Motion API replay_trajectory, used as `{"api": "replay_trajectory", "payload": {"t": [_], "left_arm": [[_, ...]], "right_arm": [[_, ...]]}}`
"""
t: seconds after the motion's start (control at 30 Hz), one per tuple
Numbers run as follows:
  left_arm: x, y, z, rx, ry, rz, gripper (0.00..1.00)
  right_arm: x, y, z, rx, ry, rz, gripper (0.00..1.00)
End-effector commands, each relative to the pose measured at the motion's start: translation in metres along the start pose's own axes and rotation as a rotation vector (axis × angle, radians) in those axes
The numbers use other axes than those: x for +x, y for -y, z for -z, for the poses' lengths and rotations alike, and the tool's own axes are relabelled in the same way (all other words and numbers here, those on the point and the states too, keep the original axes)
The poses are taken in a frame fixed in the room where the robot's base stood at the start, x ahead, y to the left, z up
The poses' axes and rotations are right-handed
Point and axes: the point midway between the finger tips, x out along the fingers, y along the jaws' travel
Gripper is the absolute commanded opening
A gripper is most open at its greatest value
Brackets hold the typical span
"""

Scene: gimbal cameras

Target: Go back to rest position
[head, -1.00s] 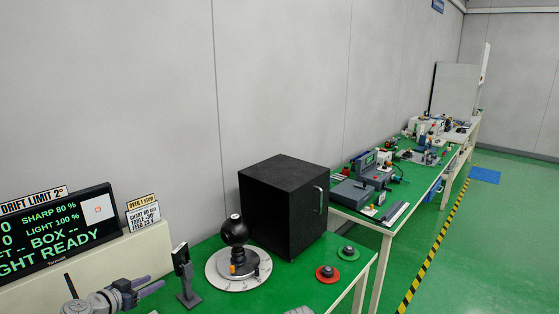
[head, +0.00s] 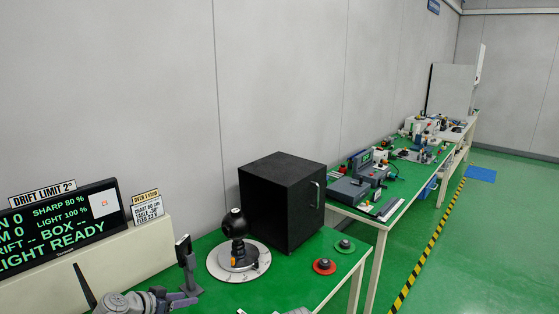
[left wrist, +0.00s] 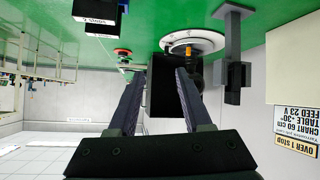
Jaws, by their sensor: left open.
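My left gripper (head: 186,299) is at the bottom left of the head view, near the front of the green table. In the left wrist view its two dark fingers (left wrist: 160,78) are spread apart with nothing held between them. That view is upside down, with the green table top along its upper edge. My right gripper is not seen.
A screen (head: 60,230) is at left.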

Motion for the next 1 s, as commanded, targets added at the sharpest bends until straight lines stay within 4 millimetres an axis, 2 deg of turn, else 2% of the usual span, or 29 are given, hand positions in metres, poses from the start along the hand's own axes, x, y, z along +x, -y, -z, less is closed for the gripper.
{"api": "replay_trajectory", "payload": {"t": [0.03,0.17,0.3,0.4,0.53,0.7,0.8,1.0], "left_arm": [[0.009,-0.016,-0.004,-0.002,0.038,-0.026,0.49],[0.028,-0.058,-0.02,-0.019,0.164,-0.083,0.49],[0.047,-0.118,-0.048,-0.038,0.37,-0.13,0.49],[0.053,-0.162,-0.074,-0.046,0.546,-0.123,0.49],[0.049,-0.206,-0.104,-0.046,0.752,-0.05,0.49],[0.035,-0.239,-0.13,-0.035,0.93,0.104,0.49],[0.028,-0.249,-0.137,-0.03,0.981,0.185,0.49],[0.02,-0.255,-0.141,-0.026,1.017,0.268,0.49]], "right_arm": [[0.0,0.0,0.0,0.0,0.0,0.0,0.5],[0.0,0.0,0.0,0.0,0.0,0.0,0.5],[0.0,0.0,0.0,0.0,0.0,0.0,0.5],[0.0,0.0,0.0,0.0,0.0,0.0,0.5],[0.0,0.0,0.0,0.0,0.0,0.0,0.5],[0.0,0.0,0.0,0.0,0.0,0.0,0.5],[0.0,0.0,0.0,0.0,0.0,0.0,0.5],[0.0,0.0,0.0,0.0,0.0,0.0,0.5]]}}
